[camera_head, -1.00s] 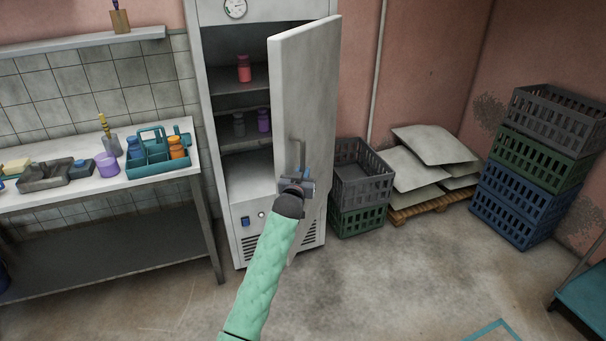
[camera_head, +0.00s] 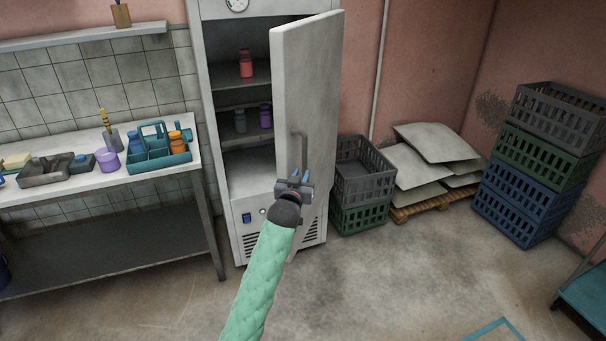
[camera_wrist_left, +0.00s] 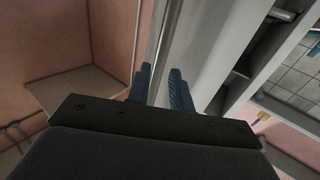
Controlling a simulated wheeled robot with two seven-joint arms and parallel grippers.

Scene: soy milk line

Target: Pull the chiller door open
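The chiller (camera_head: 245,205) is a pale grey upright cabinet at the middle of the head view. Its door (camera_head: 318,85) stands wide open, swung out to the right, with the shelves inside showing. A vertical bar handle (camera_head: 304,150) is on the door's face. My left gripper (camera_head: 300,177) is just in front of the handle's lower end and appears apart from it. In the left wrist view its two blue fingers (camera_wrist_left: 160,88) are spread, with a grey upright edge seen between and beyond them. I see nothing held. My right gripper is not in view.
Inside the chiller are a red bottle (camera_head: 246,64), a purple bottle (camera_head: 265,116) and a grey bottle (camera_head: 240,121). A work table (camera_head: 110,182) stands left, crates (camera_head: 362,185) right of the door, and sacks on a pallet (camera_head: 440,200) beyond.

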